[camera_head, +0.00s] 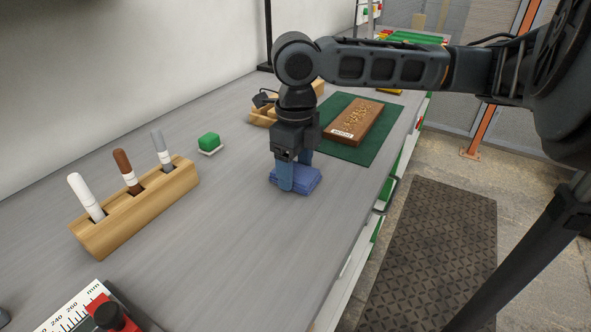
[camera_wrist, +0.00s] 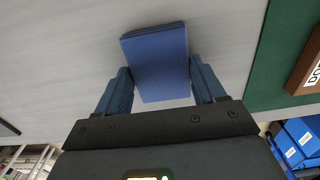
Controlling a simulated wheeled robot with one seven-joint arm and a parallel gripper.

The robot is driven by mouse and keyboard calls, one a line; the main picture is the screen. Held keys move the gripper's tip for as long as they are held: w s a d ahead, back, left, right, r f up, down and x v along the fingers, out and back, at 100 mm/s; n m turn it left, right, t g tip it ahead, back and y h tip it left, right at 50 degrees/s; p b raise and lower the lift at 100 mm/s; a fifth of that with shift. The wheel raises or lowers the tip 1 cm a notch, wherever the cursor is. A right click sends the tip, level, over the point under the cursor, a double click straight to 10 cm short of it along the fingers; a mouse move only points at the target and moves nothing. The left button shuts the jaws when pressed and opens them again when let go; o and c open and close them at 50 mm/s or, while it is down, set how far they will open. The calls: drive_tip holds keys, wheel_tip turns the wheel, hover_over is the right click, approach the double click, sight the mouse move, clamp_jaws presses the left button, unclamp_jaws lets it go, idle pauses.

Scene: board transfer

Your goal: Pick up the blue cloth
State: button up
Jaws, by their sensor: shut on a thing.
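The blue cloth (camera_head: 308,183) is a folded pad on the grey bench, in front of the green mat. My gripper (camera_head: 295,174) points down over it, with its blue fingers at the cloth's sides. In the wrist view the cloth (camera_wrist: 157,50) lies between the two fingers of my gripper (camera_wrist: 160,72), which is shut on it. The cloth appears to be at bench level; I cannot see any clear gap under it.
A dark green mat (camera_head: 340,150) with a wooden board (camera_head: 357,125) lies behind the cloth. A wooden tray (camera_head: 263,117) is behind my gripper. The bench's right edge is near.

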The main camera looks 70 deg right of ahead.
sight(295, 171)
drive_tip(key=shift+r, duration=0.65)
wheel_tip(295, 171, up, 3)
drive_tip(key=s+d+r, duration=0.5)
drive_tip(key=d+r, duration=0.1)
drive_tip(key=d, duration=0.4)
drive_tip(key=shift+s+d+r+b, duration=0.2)
drive_tip(key=shift+r+b, duration=0.1)
drive_tip(key=shift+b, duration=0.1)
drive_tip(key=o, duration=0.5)
drive_tip(key=c, duration=0.3)
